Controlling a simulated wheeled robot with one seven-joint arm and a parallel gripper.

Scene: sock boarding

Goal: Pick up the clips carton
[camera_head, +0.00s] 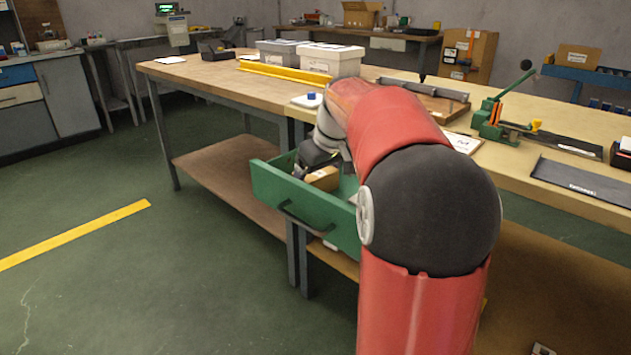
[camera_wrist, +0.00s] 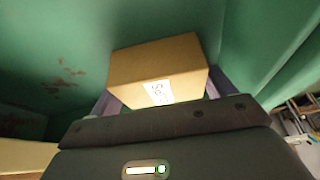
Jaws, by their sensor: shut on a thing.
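The clips carton (camera_wrist: 155,62) is a small brown cardboard box with a white label (camera_wrist: 158,92). In the wrist view it sits between the two fingers of my gripper (camera_wrist: 165,95), which are shut on it from both sides. In the head view the carton (camera_head: 325,179) shows inside the open green drawer (camera_head: 290,200), just behind its front panel. My gripper (camera_head: 312,158) reaches down into the drawer there. Whether the carton touches the drawer floor cannot be told. My red arm hides the right part of the drawer.
The drawer hangs under a long wooden workbench (camera_head: 200,70). On the bench stand grey boxes (camera_head: 330,58), a yellow bar (camera_head: 285,73), a green lever tool (camera_head: 495,120) and a dark flat board (camera_head: 585,180).

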